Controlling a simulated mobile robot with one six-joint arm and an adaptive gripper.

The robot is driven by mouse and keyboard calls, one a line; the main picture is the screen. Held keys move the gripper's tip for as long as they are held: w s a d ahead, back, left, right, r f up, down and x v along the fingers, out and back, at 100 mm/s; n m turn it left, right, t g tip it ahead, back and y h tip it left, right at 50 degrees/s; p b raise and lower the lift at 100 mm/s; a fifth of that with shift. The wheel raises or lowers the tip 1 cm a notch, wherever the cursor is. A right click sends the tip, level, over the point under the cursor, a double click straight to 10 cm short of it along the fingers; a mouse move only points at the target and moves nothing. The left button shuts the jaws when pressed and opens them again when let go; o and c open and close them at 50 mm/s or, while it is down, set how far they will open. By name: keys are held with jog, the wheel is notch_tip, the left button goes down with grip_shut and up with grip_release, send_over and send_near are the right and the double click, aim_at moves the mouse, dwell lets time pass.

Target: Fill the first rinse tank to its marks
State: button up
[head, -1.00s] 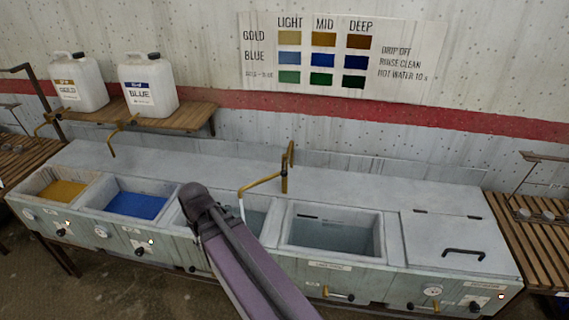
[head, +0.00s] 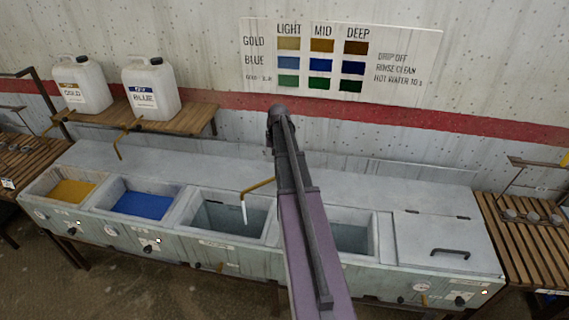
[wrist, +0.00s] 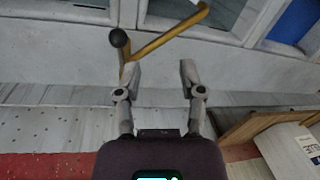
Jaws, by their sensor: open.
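The first rinse tank (head: 193,219) is the open third basin, right of the blue one. Its grey walls show, with darker water low inside; its marks cannot be read. A brass tap spout (head: 258,187) reaches over it, with a short white streak below its tip that looks like running water. The tap's post is hidden behind my arm in the head view. In the wrist view the brass tap (wrist: 165,41) with a dark round knob (wrist: 120,38) lies just beyond my gripper (wrist: 160,75). My gripper is open and empty, its left finger close to the tap; contact cannot be told.
The gold basin (head: 73,191) and blue basin (head: 142,204) are at left. Another open basin (head: 353,238) and a lidded one (head: 440,235) are at right. Two jugs (head: 82,85) (head: 151,92) stand on a wooden shelf (head: 200,118). Slatted racks flank the bench.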

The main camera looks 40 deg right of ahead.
jog(key=d+r+m+p, duration=0.1)
jog(key=d+r, duration=0.1)
jog(key=d, duration=0.7)
jog(key=shift+d+r, duration=0.2)
jog(key=shift+d, duration=0.2)
jog(key=shift+s+f, duration=0.1)
jog(key=f+b, duration=0.4)
jog(key=w+a+f+b, duration=0.1)
jog(key=f+b, duration=0.3)
jog(key=f, duration=0.1)
jog(key=a+f+b, duration=0.1)
jog(key=f+b, duration=0.3)
jog(key=b, duration=0.1)
jog(key=shift+w+a+f, duration=0.1)
jog(key=shift+w+f, duration=0.05)
jog(key=shift+w, duration=0.25)
